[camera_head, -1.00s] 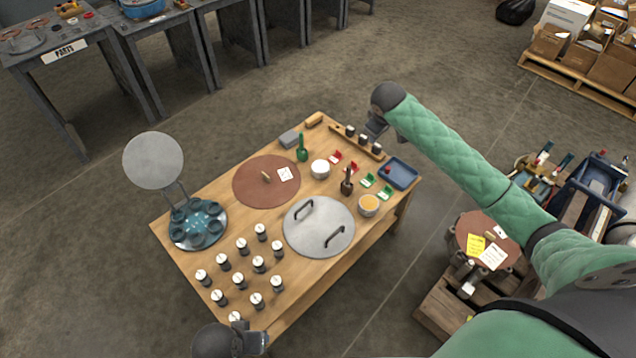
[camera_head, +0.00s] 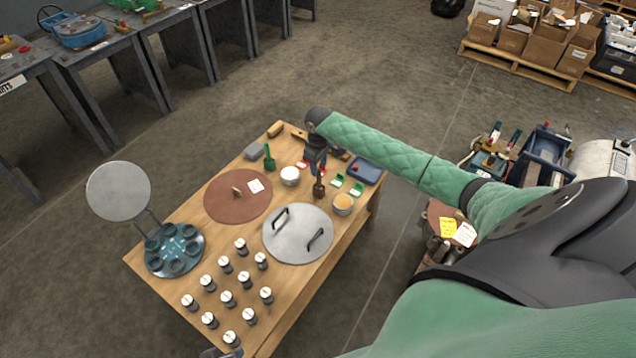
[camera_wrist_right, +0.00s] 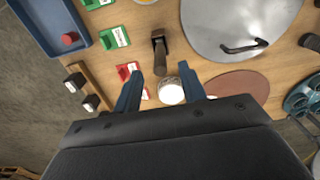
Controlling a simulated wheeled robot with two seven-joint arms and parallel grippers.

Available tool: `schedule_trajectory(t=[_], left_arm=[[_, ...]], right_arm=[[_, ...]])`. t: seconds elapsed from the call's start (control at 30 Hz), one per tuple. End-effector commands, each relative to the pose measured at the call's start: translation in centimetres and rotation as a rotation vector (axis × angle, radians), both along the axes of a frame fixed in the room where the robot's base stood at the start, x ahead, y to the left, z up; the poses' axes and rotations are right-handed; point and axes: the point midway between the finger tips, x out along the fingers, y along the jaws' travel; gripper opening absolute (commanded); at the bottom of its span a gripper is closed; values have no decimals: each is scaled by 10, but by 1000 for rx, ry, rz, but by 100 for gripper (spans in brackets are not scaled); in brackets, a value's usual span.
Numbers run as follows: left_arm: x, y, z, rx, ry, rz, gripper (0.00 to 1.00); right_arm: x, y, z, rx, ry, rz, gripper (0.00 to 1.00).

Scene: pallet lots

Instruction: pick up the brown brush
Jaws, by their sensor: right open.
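The metal lid (camera_head: 297,250), a white bowl (camera_head: 290,178) and a bowl of orange contents (camera_head: 343,203) surround the brush. A green scoop (camera_head: 269,163) stands farther left.

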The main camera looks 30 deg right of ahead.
Motion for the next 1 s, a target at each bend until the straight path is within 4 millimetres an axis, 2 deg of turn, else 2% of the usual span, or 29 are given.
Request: schedule_trajectory(t=[0.3,0.57,0.6,0.8,1.0], left_arm=[[-3,2,22,3,13,-6,38],[-6,3,22,6,21,-8,38],[-6,2,22,6,22,-8,38],[-5,3,22,5,19,-7,38],[-5,2,22,5,18,-8,38]], right_arm=[[-2,0,-40,0,1,0,41],[-2,0,-46,-1,1,1,41],[-2,0,-46,-1,1,1,39],[-2,0,-46,-1,1,1,0],[-2,0,-46,-1,0,1,0]])
